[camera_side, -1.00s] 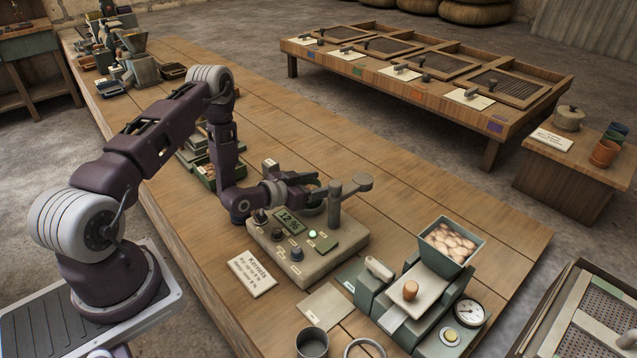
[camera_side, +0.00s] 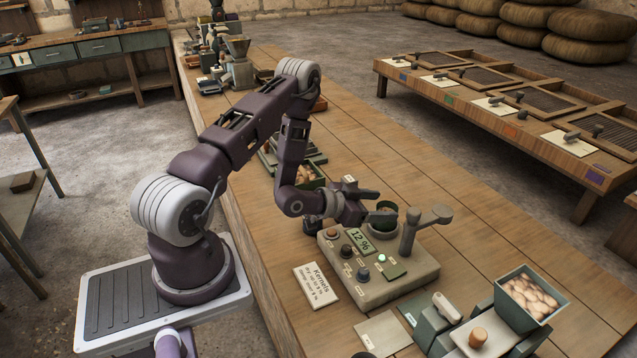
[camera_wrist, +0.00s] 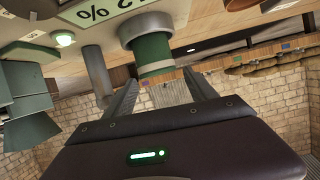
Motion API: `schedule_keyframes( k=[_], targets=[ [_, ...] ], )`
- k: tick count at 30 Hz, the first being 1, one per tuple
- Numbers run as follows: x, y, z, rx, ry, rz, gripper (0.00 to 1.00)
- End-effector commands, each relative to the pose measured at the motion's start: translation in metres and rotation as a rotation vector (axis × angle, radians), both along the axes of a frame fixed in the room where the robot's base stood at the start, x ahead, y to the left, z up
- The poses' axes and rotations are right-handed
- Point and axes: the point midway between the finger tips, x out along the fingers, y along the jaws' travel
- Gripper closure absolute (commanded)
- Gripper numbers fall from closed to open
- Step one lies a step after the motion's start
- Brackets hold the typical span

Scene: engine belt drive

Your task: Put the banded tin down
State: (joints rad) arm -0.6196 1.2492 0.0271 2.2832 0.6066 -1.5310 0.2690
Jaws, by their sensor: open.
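The banded tin (camera_side: 387,211) is green and stands upright on the pale round seat of the moisture meter (camera_side: 372,283), beside its post. My gripper (camera_side: 377,205) is at the tin from the left, held low over the meter. In the wrist view my gripper's fingers (camera_wrist: 160,74) are spread, one on each side of the tin, with a gap visible. One finger partly hides the tin in the side view.
The meter's post and arm (camera_side: 410,228) stand close to the right of the tin. A "Kernels" card (camera_side: 316,285) lies in front. A green hopper of kernels (camera_side: 530,297) stands at lower right.

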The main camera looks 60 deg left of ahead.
Motion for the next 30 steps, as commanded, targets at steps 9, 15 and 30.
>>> schedule_keyframes(
  k=[9,15,30],
  targets=[
    [-0.004,-0.034,0.167,0.214,0.343,0.03,0.35],
    [-0.124,-0.094,0.254,0.122,0.519,0.106,0.35],
    [-0.286,-0.154,0.27,-0.04,0.709,0.054,0.31]
  ],
)
